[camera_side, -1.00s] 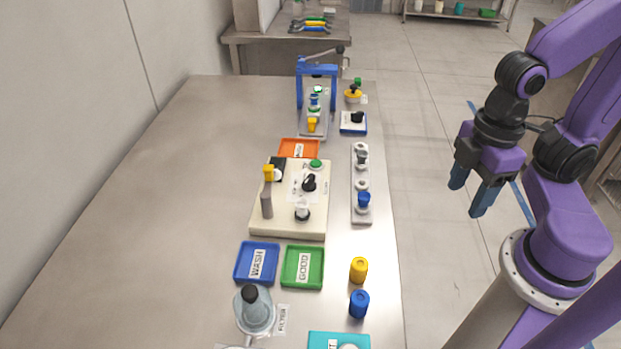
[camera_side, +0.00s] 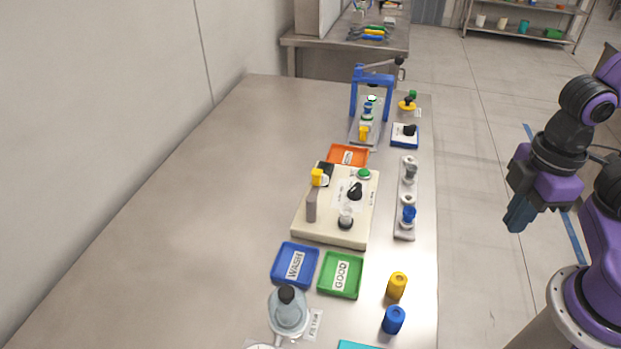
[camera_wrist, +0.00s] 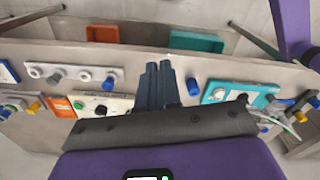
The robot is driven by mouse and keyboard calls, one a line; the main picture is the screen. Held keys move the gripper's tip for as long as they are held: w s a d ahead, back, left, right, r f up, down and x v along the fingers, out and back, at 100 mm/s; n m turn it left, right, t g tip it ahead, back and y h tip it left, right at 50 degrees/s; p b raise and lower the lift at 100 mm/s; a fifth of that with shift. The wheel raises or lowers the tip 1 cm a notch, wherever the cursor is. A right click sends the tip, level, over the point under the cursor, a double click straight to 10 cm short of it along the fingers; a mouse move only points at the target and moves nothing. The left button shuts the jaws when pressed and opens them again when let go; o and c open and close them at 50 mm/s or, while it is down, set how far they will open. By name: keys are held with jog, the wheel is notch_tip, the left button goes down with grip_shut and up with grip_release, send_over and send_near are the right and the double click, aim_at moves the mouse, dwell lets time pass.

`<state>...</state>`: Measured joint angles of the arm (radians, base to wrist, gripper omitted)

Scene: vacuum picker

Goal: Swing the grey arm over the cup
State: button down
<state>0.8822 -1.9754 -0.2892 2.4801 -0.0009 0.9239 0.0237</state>
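The cream vacuum picker (camera_side: 300,228) sits on the bench in the side view. A grey arm (camera_side: 311,205) with a yellow end (camera_side: 317,177) lies along its left side. A small clear-topped cup-like piece with a dark base (camera_side: 345,218) stands at its front right, to the right of the grey arm, not under it. The picker's cream edge also shows in the wrist view (camera_wrist: 121,103), partly hidden by my fingers. My gripper (camera_side: 518,214) is off the bench's right side, well away from the picker. Its fingers lie together and empty in the wrist view (camera_wrist: 160,80).
Blue WASH (camera_side: 278,273) and green GOOD (camera_side: 328,286) trays stand in front of the picker, with an orange tray (camera_side: 347,155) behind. A grey rack (camera_side: 404,232), a yellow cylinder (camera_side: 397,285) and a blue cylinder (camera_side: 393,320) line the right edge. The bench's left is clear.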

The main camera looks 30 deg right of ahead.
aim_at(316, 191)
jog(key=w+a+r+m+h, duration=0.1)
jog(key=w+a+r+m, duration=0.1)
jog(key=w+a+m, duration=0.65)
jog(key=w+a+r+m+h, duration=0.1)
jog(key=w+a+r+m, duration=0.3)
jog(key=w+a, duration=0.75)
jog(key=w+a+f+m+h, duration=0.1)
jog(key=w+a+f+m, duration=0.2)
jog(key=w+m, duration=0.5)
jog(key=w+a+f+m+h, duration=0.1)
jog(key=w+a+f+m, duration=0.2)
jog(key=w+m, duration=0.6)
jog(key=shift+w+f+m+g+h, duration=0.15)
jog(key=shift+f+m+g+h, duration=0.35)
jog(key=shift+m, duration=0.75)
jog(key=shift+f, duration=0.25)
jog(key=s+d+f, duration=0.1)
jog(key=d+f, duration=0.6)
jog(key=f, duration=0.2)
jog(key=shift+d, duration=0.2)
